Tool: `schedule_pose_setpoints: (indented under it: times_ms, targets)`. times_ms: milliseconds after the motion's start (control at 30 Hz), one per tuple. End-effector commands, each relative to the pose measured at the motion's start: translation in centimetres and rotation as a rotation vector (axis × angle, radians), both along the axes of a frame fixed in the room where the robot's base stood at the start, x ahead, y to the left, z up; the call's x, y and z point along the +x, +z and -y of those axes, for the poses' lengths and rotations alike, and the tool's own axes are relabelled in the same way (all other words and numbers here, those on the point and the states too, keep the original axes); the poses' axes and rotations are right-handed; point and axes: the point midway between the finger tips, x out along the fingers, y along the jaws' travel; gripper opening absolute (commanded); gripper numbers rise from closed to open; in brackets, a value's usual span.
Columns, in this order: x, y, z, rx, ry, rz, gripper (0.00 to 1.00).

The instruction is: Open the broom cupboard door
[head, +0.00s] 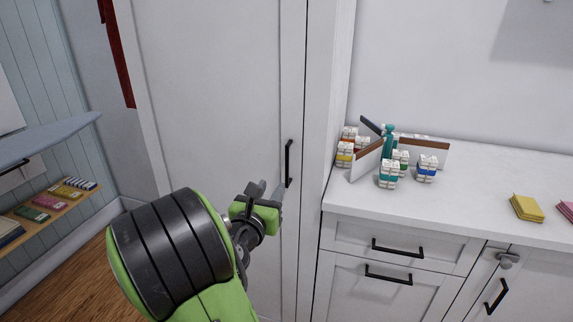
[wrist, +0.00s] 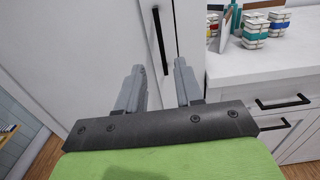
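The broom cupboard door (head: 215,90) is a tall white panel in the head view and looks shut. Its black vertical bar handle (head: 288,163) is near the door's right edge. In the wrist view the handle (wrist: 160,40) stands ahead of my gripper, between the lines of the two fingers. My gripper (head: 277,191) is just left of and below the handle in the head view. In the wrist view my gripper (wrist: 157,72) has its two grey fingers apart with nothing between them. Whether a fingertip touches the door is unclear.
A white counter (head: 470,195) with drawers stands right of the cupboard. It carries several small bottles or boxes, a teal figure (head: 389,140) and yellow pads (head: 526,208). An ironing board (head: 50,138) and a low shelf (head: 50,205) are at the left. Wooden floor shows lower left.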

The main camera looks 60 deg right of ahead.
Motion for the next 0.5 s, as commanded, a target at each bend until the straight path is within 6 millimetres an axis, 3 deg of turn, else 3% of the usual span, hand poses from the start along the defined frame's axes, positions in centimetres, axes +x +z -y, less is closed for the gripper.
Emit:
schedule_pose_setpoints:
  times_ms: [33, 300, 500]
  targets:
    - [-0.1, 0.7, 1.2, 0.002, -0.01, 0.001, 0.36]
    - [0.9, 0.4, 8.1, 0.001, -0.008, 0.008, 0.36]
    - [1.7, 0.3, 12.1, 0.003, -0.004, 0.008, 0.36]
